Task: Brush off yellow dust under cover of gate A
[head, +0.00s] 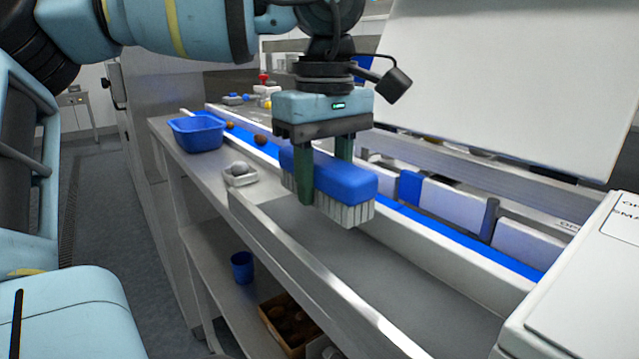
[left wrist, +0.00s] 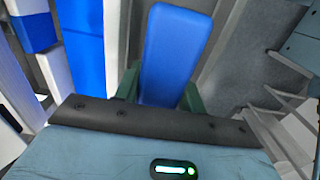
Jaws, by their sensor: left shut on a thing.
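A brush with a blue back (head: 332,178) and pale bristles is held in my left gripper (head: 325,185), shut across its middle. The bristles point down above the grey tray surface (head: 400,275), and I cannot tell whether they touch anything. In the left wrist view the brush's blue back (left wrist: 175,50) shows between the green fingers of my left gripper (left wrist: 160,92). A large raised white panel (head: 515,75) stands at the upper right; I cannot tell whether it is gate A's cover. White gates (head: 455,205) line the blue belt (head: 465,238). No yellow dust is discernible. My right gripper is not visible.
A blue bin (head: 197,133) and a small white dish (head: 240,178) with a grey round thing stand on the ledge. A blue cup (head: 242,266) and a box of dates (head: 287,325) sit on the lower shelf. A white box (head: 585,285) fills the right corner.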

